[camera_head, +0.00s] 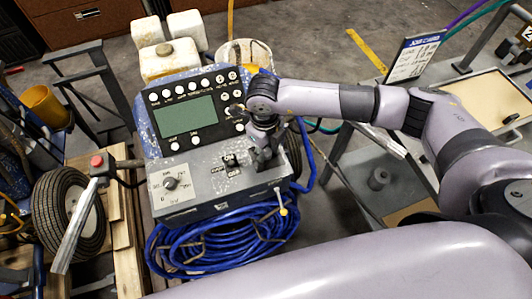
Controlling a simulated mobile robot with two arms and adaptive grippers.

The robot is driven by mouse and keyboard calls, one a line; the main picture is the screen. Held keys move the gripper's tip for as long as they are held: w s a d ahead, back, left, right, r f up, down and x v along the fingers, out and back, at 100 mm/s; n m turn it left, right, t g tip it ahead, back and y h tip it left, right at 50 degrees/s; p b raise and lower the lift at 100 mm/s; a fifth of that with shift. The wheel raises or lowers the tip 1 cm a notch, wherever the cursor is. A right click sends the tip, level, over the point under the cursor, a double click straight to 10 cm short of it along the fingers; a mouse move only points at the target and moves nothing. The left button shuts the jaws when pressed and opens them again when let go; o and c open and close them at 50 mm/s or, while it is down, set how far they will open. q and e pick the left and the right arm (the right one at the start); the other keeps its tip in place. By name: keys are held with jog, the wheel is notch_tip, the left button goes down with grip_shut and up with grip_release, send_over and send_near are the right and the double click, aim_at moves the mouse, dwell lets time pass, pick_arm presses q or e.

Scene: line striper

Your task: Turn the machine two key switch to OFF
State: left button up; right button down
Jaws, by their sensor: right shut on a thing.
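The line striper's control box (205,187) has a sloped display panel (155,120) at its back. My right gripper (262,163) reaches in from the right and is shut at the right part of the box's top. It covers what it grips, which appears to be the key switch, so the switch's position cannot be read. Two black toggle switches (231,166) stand just left of the gripper. A rotary dial (170,183) on a light plate is at the box's left. My left gripper is not in view.
A coiled blue hose (200,250) hangs below the box. A metal handle with a red button (97,161) stands to the left, by a wheel (75,213). A grey frame table with a sign (414,53) is at right. My arm fills the bottom.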

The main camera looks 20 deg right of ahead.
aim_at(266, 153)
jog(key=shift+n+b, duration=0.85)
jog(key=shift+n, duration=0.25)
jog(key=c, duration=1.2)
grip_release()
jog(key=shift+c, duration=0.2)
jog(key=shift+r, duration=0.15)
notch_tip(266, 153, up, 12)
jog(key=shift+s+a+f, duration=0.15)
jog(key=shift+a+f, duration=0.05)
